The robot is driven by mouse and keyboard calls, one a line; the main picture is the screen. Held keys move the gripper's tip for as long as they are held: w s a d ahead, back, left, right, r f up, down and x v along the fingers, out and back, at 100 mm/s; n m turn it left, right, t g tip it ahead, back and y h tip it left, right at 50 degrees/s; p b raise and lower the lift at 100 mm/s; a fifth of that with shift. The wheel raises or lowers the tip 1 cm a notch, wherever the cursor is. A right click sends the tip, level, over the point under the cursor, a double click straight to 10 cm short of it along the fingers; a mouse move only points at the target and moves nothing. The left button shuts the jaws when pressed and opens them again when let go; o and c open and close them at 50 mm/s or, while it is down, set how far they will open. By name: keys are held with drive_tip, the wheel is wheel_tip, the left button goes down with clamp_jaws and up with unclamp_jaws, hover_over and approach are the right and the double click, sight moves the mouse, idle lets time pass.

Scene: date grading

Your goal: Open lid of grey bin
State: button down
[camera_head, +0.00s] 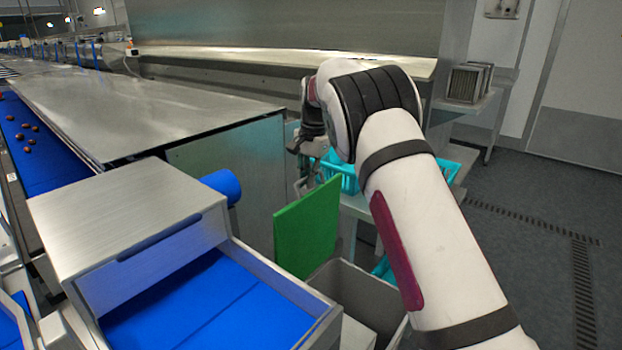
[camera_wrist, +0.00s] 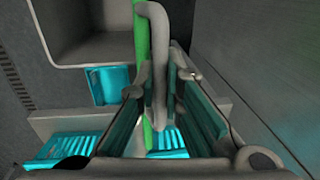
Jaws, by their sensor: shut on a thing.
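The grey bin (camera_head: 372,292) stands low in front of me, partly hidden by my arm. Its green lid (camera_head: 307,230) stands nearly upright at the bin's left side, and the bin's inside is visible. In the wrist view the lid (camera_wrist: 141,45) shows edge-on, with a grey bar handle (camera_wrist: 157,50) on it. My gripper (camera_head: 304,168) is at the lid's upper edge, with its fingers (camera_wrist: 160,88) on both sides of the handle and shut on it. In the wrist view the bin's hollow (camera_wrist: 85,35) lies at upper left.
Turquoise crates (camera_head: 342,172) sit on a shelf behind the lid. A steel machine with a blue chute (camera_head: 215,305) stands close on the left, beside a long steel table (camera_head: 130,105) and a blue belt with dates. Grey floor (camera_head: 540,240) is free at right.

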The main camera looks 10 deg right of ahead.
drive_tip(key=c, duration=1.7)
unclamp_jaws()
wheel_tip(320, 180, up, 12)
drive_tip(key=s, duration=0.1)
drive_tip(key=shift+d, duration=0.45)
drive_tip(key=shift+s, duration=0.1)
